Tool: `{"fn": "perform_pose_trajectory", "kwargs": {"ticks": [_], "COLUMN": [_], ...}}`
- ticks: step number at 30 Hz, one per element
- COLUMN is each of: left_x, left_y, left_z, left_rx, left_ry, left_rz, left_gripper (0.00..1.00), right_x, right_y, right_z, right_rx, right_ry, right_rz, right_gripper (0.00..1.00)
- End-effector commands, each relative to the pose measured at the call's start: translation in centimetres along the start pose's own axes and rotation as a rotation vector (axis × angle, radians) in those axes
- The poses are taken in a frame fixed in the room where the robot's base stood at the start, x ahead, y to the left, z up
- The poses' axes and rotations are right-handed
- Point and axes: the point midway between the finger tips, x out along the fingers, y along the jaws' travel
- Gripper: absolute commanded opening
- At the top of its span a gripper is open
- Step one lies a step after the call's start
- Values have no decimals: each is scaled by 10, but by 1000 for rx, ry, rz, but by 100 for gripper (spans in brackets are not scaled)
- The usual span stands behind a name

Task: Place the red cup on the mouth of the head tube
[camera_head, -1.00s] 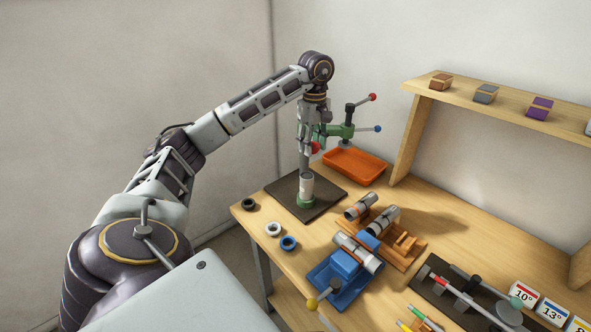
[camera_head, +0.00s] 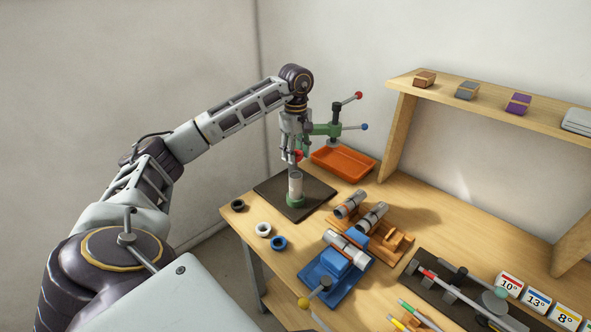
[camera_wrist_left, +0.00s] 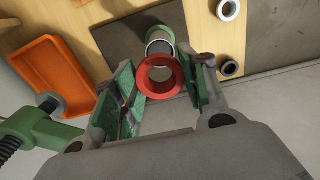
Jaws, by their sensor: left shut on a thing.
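The red cup (camera_wrist_left: 146,81) is between the green-padded fingers of my left gripper (camera_wrist_left: 160,92), which is shut on it. In the head view my left gripper (camera_head: 295,150) points down over the silver head tube (camera_head: 295,186), and a small red part of the cup (camera_head: 299,156) shows beside the fingers. The tube stands upright in a green holder (camera_head: 295,201) on a dark plate. In the left wrist view the head tube (camera_wrist_left: 159,47) shows just past the cup's rim. Whether the cup touches the mouth is hard to tell. My right gripper is not in view.
A green clamp (camera_head: 322,130) with red and blue knobs stands close behind the gripper. An orange tray (camera_head: 343,161) lies behind the dark plate (camera_head: 318,191). Several rings, including a blue ring (camera_head: 279,243), lie in front. Blue and orange jigs (camera_head: 398,238) stand to the right.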

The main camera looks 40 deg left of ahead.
Motion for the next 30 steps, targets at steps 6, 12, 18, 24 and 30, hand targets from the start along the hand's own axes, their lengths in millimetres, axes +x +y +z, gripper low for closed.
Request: {"fn": "perform_pose_trajectory", "kwargs": {"ticks": [6,12,18,24,30], "left_x": [23,28,28,36,56], "left_y": [-1,0,0,-1,-1], "left_z": [0,0,0,0,0], "left_rx": [0,0,0,0,0], "left_ry": [1,1,1,1,1], "left_rz": [-1,0,0,-2,-1], "left_gripper": [18,18,18,18,18], "right_x": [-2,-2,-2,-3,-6], "right_y": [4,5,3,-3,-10], "right_z": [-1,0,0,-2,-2], "right_rx": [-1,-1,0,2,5], "right_ry": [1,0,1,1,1], "right_rz": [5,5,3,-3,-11], "right_gripper": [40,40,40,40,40]}}
